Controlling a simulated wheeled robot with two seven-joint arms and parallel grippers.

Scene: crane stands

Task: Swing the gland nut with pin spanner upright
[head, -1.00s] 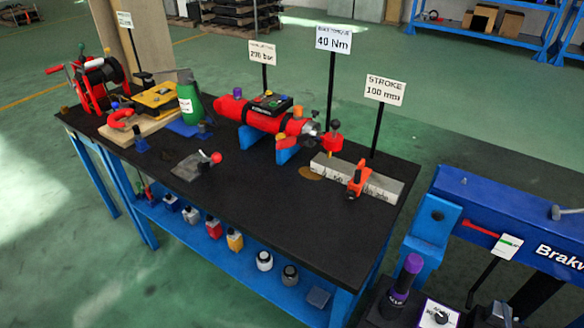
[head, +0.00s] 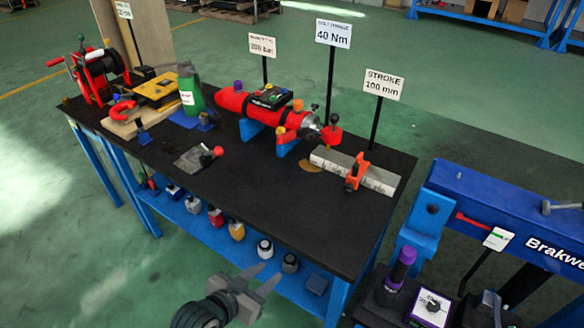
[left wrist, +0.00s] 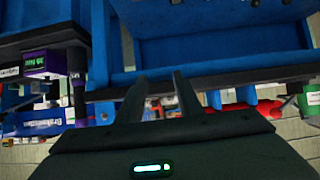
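A red hydraulic cylinder (head: 233,101) lies on blue supports on the black bench top. At its right end are a silver end (head: 310,122) and a red knobbed piece (head: 331,131). An orange-red handle-like piece (head: 286,135) sticks out low to the left beside that end; it looks like the spanner, but the small parts are hard to tell apart. My left gripper (head: 260,275) is in front of the bench's near edge, well short of the cylinder. Its two fingers also show in the left wrist view (left wrist: 158,82), apart with nothing between them. My right gripper is not in view.
Sign posts, including the 40 Nm sign (head: 333,33), stand behind. A blue press frame (head: 500,215) stands at the right.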

